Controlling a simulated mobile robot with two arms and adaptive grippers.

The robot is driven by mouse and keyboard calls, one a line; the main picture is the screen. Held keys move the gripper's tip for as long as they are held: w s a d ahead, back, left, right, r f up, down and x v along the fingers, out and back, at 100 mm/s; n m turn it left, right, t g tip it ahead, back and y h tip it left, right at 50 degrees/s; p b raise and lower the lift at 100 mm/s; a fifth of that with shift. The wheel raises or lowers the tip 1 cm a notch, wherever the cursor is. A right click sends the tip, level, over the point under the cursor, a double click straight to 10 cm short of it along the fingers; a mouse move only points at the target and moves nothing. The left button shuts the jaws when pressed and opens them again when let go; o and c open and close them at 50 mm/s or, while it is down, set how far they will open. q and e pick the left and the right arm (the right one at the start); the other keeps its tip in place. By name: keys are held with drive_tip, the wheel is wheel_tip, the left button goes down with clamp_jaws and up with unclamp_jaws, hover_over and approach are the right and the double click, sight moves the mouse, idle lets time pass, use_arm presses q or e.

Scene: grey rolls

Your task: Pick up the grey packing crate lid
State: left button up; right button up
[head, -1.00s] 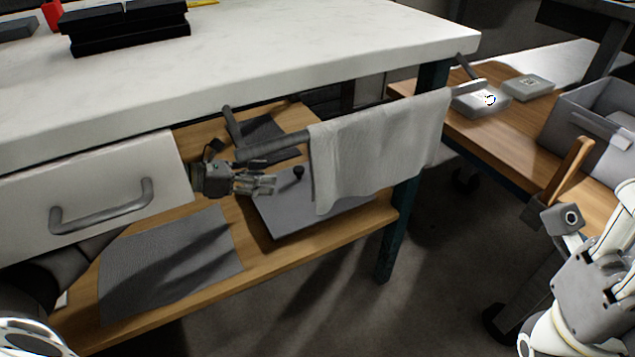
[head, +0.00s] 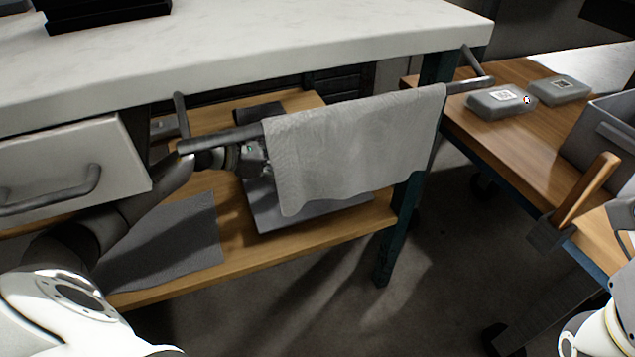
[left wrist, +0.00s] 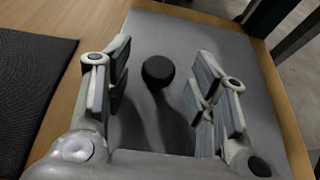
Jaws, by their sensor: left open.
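The grey packing crate lid (head: 262,208) is a flat grey panel lying on the lower wooden shelf. The hanging cloth covers part of it in the head view. In the left wrist view the lid (left wrist: 235,45) fills the middle, with a round black knob (left wrist: 158,72) standing up from it. My left gripper (left wrist: 165,62) is open above the lid, one finger pair on each side of the knob, with gaps on both sides. In the head view its fingers are hidden behind the cloth. Only part of my right arm shows at the right edge; its gripper is not seen.
A grey cloth (head: 355,150) hangs on a rail (head: 215,141) in front of the shelf. A dark grey mat (head: 165,245) lies left of the lid. The white tabletop (head: 300,45) is above, with a drawer (head: 65,165) at left. A grey crate (head: 608,140) stands right.

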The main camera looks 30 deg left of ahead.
use_arm(q)
drive_tip(key=shift+w+f, duration=0.15)
drive_tip(key=shift+f, duration=0.1)
drive_tip(key=shift+r, duration=0.15)
drive_tip(key=shift+c, duration=0.4)
clamp_jaws()
drive_tip(key=shift+r, duration=0.15)
